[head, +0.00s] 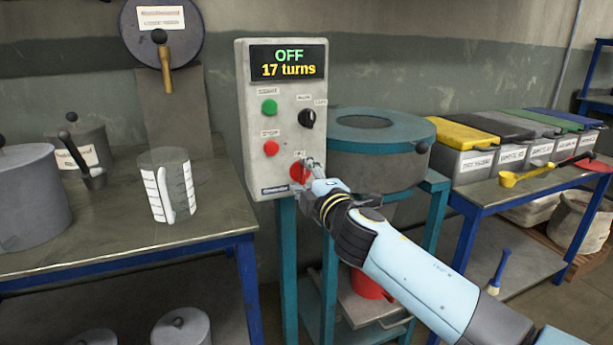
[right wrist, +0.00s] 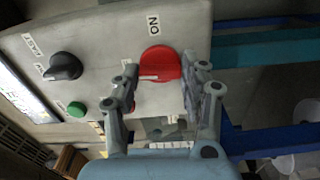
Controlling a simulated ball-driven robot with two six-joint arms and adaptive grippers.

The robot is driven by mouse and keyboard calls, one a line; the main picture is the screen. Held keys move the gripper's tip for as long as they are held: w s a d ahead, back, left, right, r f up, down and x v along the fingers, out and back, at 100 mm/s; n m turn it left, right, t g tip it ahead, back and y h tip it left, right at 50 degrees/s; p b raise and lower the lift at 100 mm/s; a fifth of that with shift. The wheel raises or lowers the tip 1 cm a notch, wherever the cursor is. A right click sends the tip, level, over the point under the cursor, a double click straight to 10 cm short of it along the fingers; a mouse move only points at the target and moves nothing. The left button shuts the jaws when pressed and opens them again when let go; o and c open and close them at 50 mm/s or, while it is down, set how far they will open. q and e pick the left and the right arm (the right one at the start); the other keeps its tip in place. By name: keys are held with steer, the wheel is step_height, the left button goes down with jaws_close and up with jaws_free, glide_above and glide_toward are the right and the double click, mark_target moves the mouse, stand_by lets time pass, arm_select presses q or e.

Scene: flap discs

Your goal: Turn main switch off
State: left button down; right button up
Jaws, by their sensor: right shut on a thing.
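The main switch is a red round knob (head: 297,173) low on the grey control panel (head: 252,150); it shows larger in the right wrist view (right wrist: 161,62). A pale line on the knob lies across the right wrist view, and an upside-down ON label (right wrist: 153,23) sits above it. My right gripper (head: 307,167) is shut on the knob, one finger on each side. In the head view the fingers partly cover it. The panel display (head: 288,63) reads OFF and 17 turns. My left gripper is out of view.
The panel also bears a green button (head: 269,107), a red button (head: 270,148) and a black knob (head: 306,118). A teal-rimmed drum (head: 375,150) stands close right of the panel. A measuring jug (head: 167,187) stands on the left table (head: 215,232).

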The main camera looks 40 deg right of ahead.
steer(key=shift+f+n, duration=0.1)
steer(key=shift+n, duration=0.6)
steer(key=o, duration=1.2)
steer(key=shift+c, duration=0.2)
steer(key=shift+s, duration=0.1)
steer(key=v, duration=1.2)
steer(key=shift+a, duration=0.1)
